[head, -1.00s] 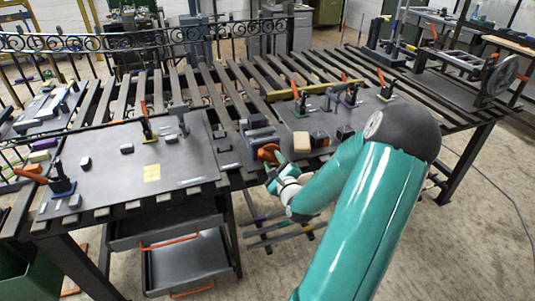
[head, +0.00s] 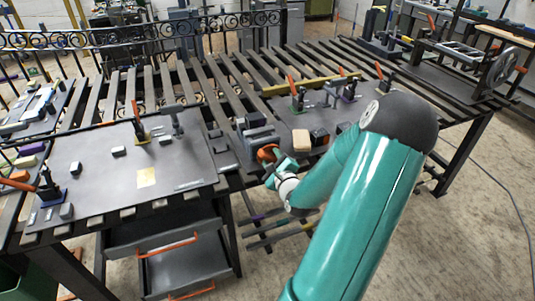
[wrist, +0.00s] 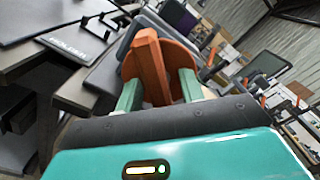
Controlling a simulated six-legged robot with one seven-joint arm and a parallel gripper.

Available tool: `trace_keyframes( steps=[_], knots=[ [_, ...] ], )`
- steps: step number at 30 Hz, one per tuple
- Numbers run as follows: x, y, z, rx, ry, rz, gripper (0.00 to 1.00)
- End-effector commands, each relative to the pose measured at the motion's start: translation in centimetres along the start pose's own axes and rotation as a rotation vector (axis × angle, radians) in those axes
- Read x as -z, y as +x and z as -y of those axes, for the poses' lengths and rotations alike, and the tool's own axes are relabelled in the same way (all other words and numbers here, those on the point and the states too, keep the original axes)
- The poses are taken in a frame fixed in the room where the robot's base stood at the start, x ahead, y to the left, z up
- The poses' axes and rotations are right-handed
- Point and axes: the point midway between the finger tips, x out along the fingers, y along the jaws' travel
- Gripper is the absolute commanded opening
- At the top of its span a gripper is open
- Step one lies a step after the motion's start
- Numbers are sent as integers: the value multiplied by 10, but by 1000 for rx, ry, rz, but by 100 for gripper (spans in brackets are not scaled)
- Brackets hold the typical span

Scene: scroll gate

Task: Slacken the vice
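The vice (head: 258,135) is a dark grey block at the front edge of the slatted table in the head view. Its orange handle (head: 267,152) faces me. In the wrist view the handle shows as a round orange plate with a thick upright orange bar (wrist: 150,65). My gripper (head: 277,170) is at the handle. In the wrist view its two green fingertips (wrist: 160,92) stand apart on either side of the bar. The grey vice body is partly hidden behind the handle.
A dark plate (head: 105,175) with small blocks and clamps lies left of the vice. A tan block (head: 301,140) and dark blocks stand close to its right. A label plate (wrist: 75,42) shows in the wrist view. Drawers (head: 180,262) hang below the table.

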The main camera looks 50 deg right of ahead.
Motion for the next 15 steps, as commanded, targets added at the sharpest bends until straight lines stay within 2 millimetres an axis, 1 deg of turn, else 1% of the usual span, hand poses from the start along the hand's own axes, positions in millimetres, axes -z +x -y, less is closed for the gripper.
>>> trace_keyframes(
  steps=[15],
  knots=[
    [1, -5, 1, 0, -1, 1, 38]
  ],
)
